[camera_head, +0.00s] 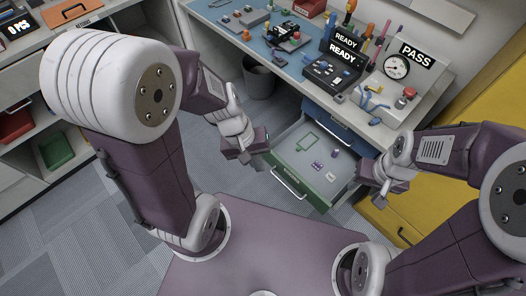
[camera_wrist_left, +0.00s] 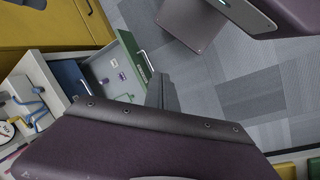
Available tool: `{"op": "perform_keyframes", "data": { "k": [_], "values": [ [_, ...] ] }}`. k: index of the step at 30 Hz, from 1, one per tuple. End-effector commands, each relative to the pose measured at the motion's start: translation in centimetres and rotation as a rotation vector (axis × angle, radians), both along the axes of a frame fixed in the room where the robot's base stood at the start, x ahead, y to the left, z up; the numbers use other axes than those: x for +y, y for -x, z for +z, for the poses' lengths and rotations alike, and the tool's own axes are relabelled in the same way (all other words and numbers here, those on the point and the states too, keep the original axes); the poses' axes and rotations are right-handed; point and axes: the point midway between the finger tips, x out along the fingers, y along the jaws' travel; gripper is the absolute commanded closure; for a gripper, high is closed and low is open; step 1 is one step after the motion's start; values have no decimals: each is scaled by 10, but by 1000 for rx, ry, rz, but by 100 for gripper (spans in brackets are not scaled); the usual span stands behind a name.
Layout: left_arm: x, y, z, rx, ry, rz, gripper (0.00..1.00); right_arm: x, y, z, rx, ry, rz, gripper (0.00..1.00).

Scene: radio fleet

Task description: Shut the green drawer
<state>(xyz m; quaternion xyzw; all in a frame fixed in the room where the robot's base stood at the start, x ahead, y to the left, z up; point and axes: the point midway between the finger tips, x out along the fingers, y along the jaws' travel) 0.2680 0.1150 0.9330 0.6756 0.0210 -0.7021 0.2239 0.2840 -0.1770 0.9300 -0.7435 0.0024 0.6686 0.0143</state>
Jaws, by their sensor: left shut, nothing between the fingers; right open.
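The green drawer (camera_head: 318,192) stands pulled out from under the workbench, its tray open to view. Its green front with a pale bar handle (camera_head: 288,184) faces me. The drawer also shows in the left wrist view (camera_wrist_left: 133,52). My left gripper (camera_head: 246,157) is shut and empty near the left end of the drawer front; I cannot tell whether it touches. Its closed fingers show beside the green front in the left wrist view (camera_wrist_left: 162,93). My right gripper (camera_head: 381,190) is open, by the drawer's right side.
Inside the drawer lie a few small items, including purple pieces (camera_head: 317,166). A blue drawer (camera_head: 340,130) sits under the bench (camera_head: 255,55), which carries radios and a gauge unit (camera_head: 396,67). Yellow cabinets (camera_head: 480,90) stand right. A dark bin (camera_head: 259,80) is behind my left gripper.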

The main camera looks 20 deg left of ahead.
Motion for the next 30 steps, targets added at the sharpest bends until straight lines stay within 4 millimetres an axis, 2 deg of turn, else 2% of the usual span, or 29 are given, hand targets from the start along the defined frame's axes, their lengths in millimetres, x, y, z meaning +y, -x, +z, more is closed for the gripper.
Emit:
{"op": "perform_keyframes", "data": {
  "k": [2,3,5,6,8,10,12,14,15,16,18,20,25,30],
  "values": [
    [-27,-7,-12,102,167,243,100,0,0,-11,0,0,0,55],
    [-37,-18,-18,150,259,389,100,0,0,-18,0,0,0,55],
    [-43,-42,-29,210,392,626,100,0,0,-28,0,0,0,55],
    [-40,-63,-38,242,480,797,100,0,0,-35,0,0,0,55],
    [-21,-96,-59,275,601,1071,100,0,0,-48,0,0,0,55],
    [21,-128,-94,295,717,1400,100,0,0,-64,0,0,0,55],
    [75,-139,-142,313,789,1718,100,0,0,-81,0,0,0,55],
    [107,-131,-176,341,804,1892,100,0,0,-90,1,0,0,55],
    [117,-121,-193,367,803,1950,100,0,0,-95,1,0,0,55],
    [123,-116,-201,382,804,1981,100,0,0,-96,1,0,0,55],
    [132,-109,-209,394,809,2027,100,0,0,-98,0,0,0,55],
    [137,-108,-208,389,814,2039,100,0,0,-98,0,0,0,55],
    [135,-111,-210,389,813,2036,100,0,0,-97,0,0,0,55],
    [124,-128,-231,390,811,2032,100,0,0,-103,0,0,0,55]
  ]
}}
